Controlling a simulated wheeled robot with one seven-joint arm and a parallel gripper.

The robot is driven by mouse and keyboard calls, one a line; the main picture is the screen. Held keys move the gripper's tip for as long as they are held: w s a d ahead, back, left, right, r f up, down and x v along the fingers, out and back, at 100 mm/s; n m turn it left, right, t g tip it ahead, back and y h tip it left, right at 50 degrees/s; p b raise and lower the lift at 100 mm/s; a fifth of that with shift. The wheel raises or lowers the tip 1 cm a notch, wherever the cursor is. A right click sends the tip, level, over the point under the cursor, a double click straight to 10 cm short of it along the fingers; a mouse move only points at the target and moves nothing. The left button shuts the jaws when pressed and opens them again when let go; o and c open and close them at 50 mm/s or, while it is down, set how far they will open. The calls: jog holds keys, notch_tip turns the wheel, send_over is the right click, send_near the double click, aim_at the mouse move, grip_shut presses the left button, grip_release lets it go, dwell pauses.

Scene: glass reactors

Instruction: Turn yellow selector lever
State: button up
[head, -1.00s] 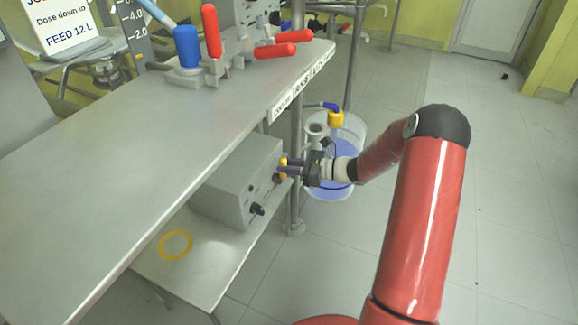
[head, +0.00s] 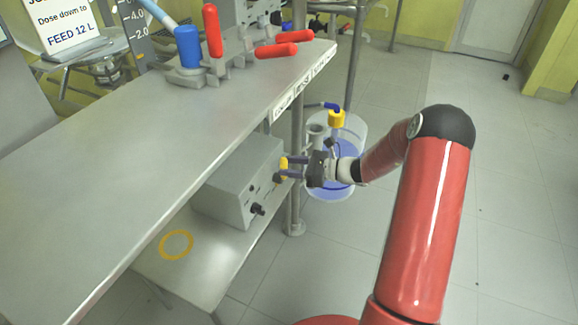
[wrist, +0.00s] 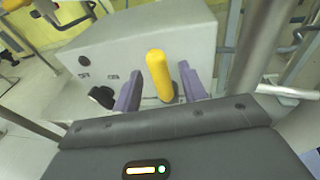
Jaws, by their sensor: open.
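The yellow selector lever (wrist: 160,76) sticks out from the front of a grey box (wrist: 140,38) and stands between my two fingers in the wrist view. My gripper (wrist: 160,88) is open, with the purple fingers on either side of the lever. A gap shows on the right side; the left finger is also apart from it. In the head view my gripper (head: 287,168) is at the front of the grey box (head: 240,182), and the lever (head: 283,166) is partly hidden by the fingers.
A black knob (head: 258,209) sits lower on the box front. The box stands on a lower shelf with a yellow ring (head: 176,245). A steel post (head: 297,140) and a clear vessel of blue liquid (head: 345,150) are close beside my gripper. The worktop (head: 150,130) overhangs above.

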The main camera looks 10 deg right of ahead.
jog(key=v, duration=0.7)
jog(key=s+a+r+n+g+h+p, duration=0.1)
jog(key=s+a+r+n+g+h, duration=0.25)
jog(key=s+r+n, duration=0.3)
jog(key=s+a+r+n+g+h+p, duration=0.1)
jog(key=s+a+r+n+g+h, duration=0.2)
jog(key=s+a+r+n, duration=0.4)
jog(key=s+d+r+n+t+h, duration=0.1)
jog(key=s+d+r+n+h, duration=0.1)
jog(key=s, duration=0.3)
jog(key=s+d+r+n+t+h+p, duration=0.1)
jog(key=s+r+n+t+h, duration=0.1)
jog(key=s, duration=0.4)
jog(key=s+d+r+n+t+h, duration=0.1)
jog(key=s+d+r+n+h, duration=0.1)
jog(key=s+n, duration=0.4)
jog(key=shift+s+d+r+t+h+p, duration=0.25)
jog(key=shift+d+r+t+h+p, duration=0.1)
jog(key=shift+r+h, duration=0.55)
